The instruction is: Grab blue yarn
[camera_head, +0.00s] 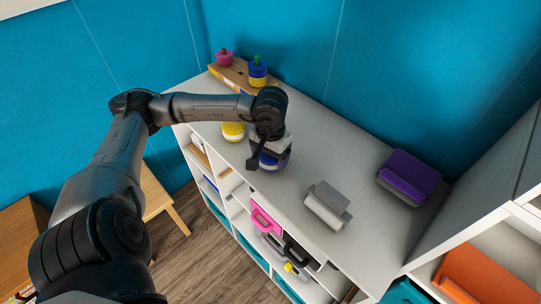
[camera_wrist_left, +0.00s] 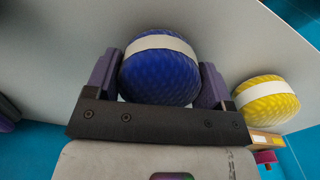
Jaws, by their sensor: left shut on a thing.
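The blue yarn (camera_wrist_left: 160,76) is a ball with a white band around it. In the left wrist view it sits between the two fingers of my left gripper (camera_wrist_left: 160,85), which is shut on it. In the head view the blue yarn (camera_head: 272,161) shows below my left gripper (camera_head: 268,150), on or just above the white shelf top (camera_head: 300,176); I cannot tell which. The gripper hides part of it. My right gripper is not in view.
A yellow yarn ball (camera_head: 233,131) stands close by and also shows in the left wrist view (camera_wrist_left: 267,101). A wooden tray (camera_head: 229,75) is at the back left.

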